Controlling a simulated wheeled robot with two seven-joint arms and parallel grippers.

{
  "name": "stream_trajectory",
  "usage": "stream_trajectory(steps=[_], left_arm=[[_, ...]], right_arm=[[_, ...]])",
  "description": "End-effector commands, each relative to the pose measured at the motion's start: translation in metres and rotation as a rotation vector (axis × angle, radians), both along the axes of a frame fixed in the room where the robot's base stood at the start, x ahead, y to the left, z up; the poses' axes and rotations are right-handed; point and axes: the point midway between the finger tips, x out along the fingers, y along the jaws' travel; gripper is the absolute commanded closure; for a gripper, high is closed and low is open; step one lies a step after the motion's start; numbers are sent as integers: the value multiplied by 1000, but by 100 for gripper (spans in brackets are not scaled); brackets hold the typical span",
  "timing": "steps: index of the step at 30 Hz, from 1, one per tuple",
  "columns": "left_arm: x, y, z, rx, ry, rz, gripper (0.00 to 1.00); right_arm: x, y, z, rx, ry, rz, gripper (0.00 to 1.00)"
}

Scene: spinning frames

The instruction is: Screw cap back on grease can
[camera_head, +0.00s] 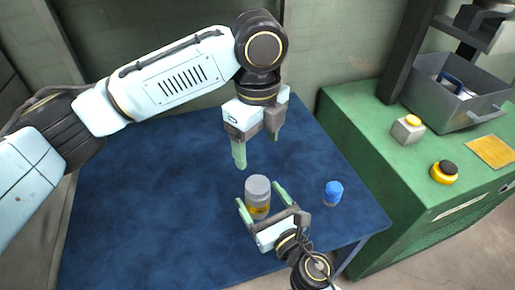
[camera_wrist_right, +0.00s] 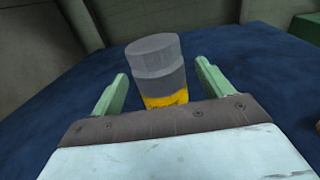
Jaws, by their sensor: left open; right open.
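The grease can (camera_head: 257,198) stands upright on the blue table, grey on top with a yellow band low down. It also shows in the right wrist view (camera_wrist_right: 158,72), with a wider-looking grey upper section; I cannot tell whether that is a cap. My right gripper (camera_head: 262,196) is open, its green fingers on either side of the can with visible gaps in the right wrist view (camera_wrist_right: 162,72). My left gripper (camera_head: 257,146) is open and empty, pointing down above and behind the can. A small blue cylinder (camera_head: 333,193) stands to the right; I cannot tell if it is a cap.
The blue table top (camera_head: 140,200) is clear at left and around the can. A green cabinet (camera_head: 375,140) at right holds a grey bin (camera_head: 465,105), a yellow-button box (camera_head: 408,129), a black-and-yellow knob (camera_head: 444,172) and a yellow plate (camera_head: 490,151). A wall stands behind.

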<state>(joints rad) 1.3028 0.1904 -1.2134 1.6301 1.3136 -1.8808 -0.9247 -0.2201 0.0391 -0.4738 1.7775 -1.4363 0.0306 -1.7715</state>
Motion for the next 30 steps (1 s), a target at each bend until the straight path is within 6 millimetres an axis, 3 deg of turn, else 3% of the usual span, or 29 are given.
stream_trajectory(steps=[9,15,30], left_arm=[[0,0,-20,0,0,0,26],[0,0,-31,0,0,0,26],[0,0,-34,0,0,0,26]], right_arm=[[-64,-34,-4,-1,3,1,21],[-88,-48,-3,0,1,1,21],[-98,-53,0,0,0,1,21]])
